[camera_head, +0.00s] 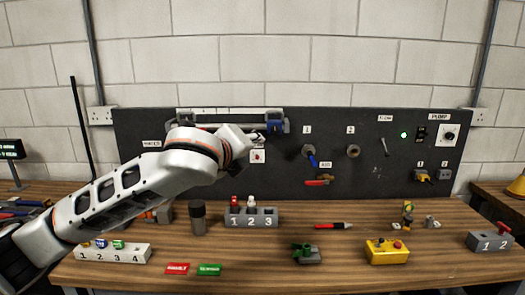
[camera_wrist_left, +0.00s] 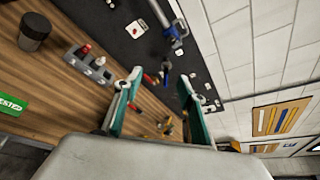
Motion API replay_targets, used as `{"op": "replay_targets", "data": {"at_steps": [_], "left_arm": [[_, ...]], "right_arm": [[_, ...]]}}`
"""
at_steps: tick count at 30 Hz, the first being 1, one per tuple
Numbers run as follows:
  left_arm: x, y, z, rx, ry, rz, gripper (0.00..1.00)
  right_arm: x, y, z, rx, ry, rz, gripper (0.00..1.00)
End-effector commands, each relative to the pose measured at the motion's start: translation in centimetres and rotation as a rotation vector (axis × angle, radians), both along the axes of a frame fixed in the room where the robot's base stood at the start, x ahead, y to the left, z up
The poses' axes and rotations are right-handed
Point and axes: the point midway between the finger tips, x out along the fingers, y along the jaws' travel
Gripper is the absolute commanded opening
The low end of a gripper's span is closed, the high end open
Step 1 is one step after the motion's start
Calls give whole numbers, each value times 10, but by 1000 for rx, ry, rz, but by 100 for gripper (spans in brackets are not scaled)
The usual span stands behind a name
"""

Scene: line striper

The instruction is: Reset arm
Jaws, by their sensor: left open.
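My left arm reaches in from the left in the head view, over the left half of the bench. Its gripper (camera_head: 262,136) is held up in front of the dark panel (camera_head: 340,125), below the light bar along the panel's top, and is partly hidden by my own wrist. In the left wrist view the gripper's two teal-lined fingers (camera_wrist_left: 158,84) stand apart. I see nothing held between them; the panel and bench show behind. My right arm and gripper are in neither view.
The wooden bench (camera_head: 345,255) holds a numbered grey block (camera_head: 251,221), a white numbered block (camera_head: 115,254), a dark cylinder (camera_head: 198,219), red and green tags, a red marker (camera_head: 320,226), a green part (camera_head: 306,254) and a yellow button box (camera_head: 387,252). Bare wood lies between them.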

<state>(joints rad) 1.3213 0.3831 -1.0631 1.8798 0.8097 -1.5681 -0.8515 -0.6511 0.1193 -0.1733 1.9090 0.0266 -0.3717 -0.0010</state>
Motion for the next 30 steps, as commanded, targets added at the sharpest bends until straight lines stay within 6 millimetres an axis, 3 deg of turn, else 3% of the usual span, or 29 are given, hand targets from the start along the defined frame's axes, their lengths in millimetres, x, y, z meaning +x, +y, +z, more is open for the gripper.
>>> {"op": "replay_targets", "data": {"at_steps": [1,8,14,23,30], "left_arm": [[-4,-3,-17,-28,26,-4,40],[-18,-6,-61,-175,97,15,40],[-38,1,-115,-360,191,72,40],[-77,46,-204,-672,335,269,40],[-121,106,-279,-883,419,508,40]], "right_arm": [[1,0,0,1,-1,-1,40],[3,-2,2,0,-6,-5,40],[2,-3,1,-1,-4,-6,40],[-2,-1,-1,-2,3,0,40],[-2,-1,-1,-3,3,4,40]]}}
